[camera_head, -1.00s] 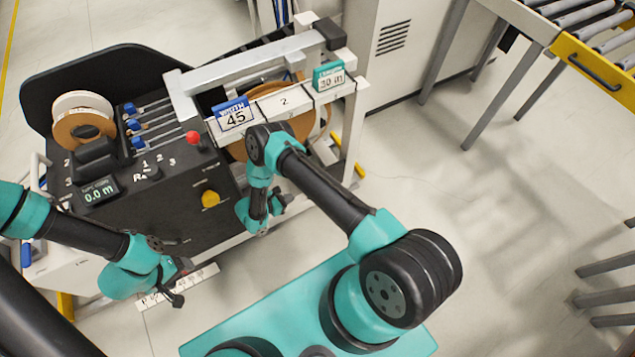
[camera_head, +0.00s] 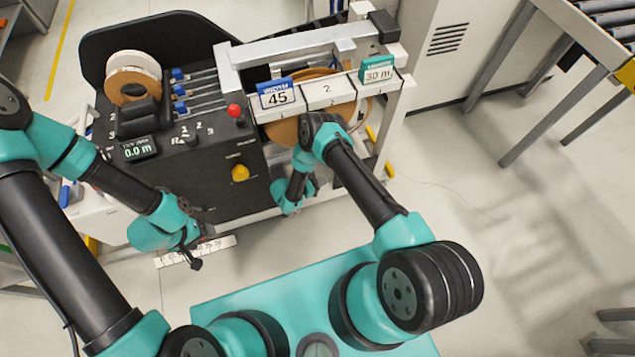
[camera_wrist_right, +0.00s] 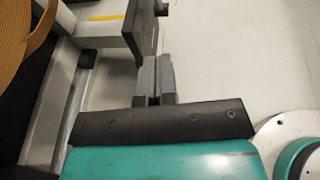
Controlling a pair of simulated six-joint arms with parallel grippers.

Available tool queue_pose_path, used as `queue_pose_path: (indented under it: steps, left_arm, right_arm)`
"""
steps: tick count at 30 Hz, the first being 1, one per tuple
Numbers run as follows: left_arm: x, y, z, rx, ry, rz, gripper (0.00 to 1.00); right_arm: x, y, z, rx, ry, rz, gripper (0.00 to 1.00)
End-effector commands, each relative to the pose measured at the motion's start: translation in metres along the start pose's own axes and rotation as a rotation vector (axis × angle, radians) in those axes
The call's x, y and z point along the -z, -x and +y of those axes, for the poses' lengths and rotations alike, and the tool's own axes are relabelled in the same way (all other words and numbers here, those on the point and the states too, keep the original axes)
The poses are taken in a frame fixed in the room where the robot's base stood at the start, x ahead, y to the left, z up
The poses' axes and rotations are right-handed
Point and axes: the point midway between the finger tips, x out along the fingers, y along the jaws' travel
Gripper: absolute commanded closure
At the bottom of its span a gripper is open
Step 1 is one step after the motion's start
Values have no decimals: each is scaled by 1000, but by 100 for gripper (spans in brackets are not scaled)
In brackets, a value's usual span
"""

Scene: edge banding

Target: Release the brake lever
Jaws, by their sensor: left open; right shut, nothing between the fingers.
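A lever with a red knob (camera_head: 234,111) stands on the black control panel (camera_head: 212,154); no label shows whether it is the brake lever. My left gripper (camera_head: 195,262) is open and empty, low in front of the machine, above a white marked strip (camera_head: 222,245). My right gripper (camera_head: 312,188) is low beside the machine's front right side, below the labelled bins and partly hidden by its own arm. In the right wrist view its fingers (camera_wrist_right: 156,62) are shut with nothing between them. A dark plate (camera_wrist_right: 142,25) is close to the fingertips; I cannot tell whether they touch.
A yellow knob (camera_head: 240,173) and a display reading 0.0 m (camera_head: 140,148) are on the panel. A tape roll (camera_head: 133,76) sits at its left. Open floor (camera_head: 460,180) lies to the right.

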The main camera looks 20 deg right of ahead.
Motion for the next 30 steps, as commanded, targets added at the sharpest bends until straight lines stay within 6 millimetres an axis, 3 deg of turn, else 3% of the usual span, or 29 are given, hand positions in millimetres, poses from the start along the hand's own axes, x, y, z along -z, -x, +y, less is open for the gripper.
queue_pose_path:
  steps: [11,15,21,30]
  left_arm:
    - [0,0,0,0,0,0,30]
    - [0,0,0,0,0,0,30]
    - [0,0,0,0,0,0,30]
    - [0,0,0,0,0,0,30]
  right_arm:
    - [0,-59,-1,4,-1,1,100]
    - [-15,-75,0,2,-2,0,100]
    - [-27,-87,0,0,0,0,100]
    - [-29,-88,0,-1,0,0,100]
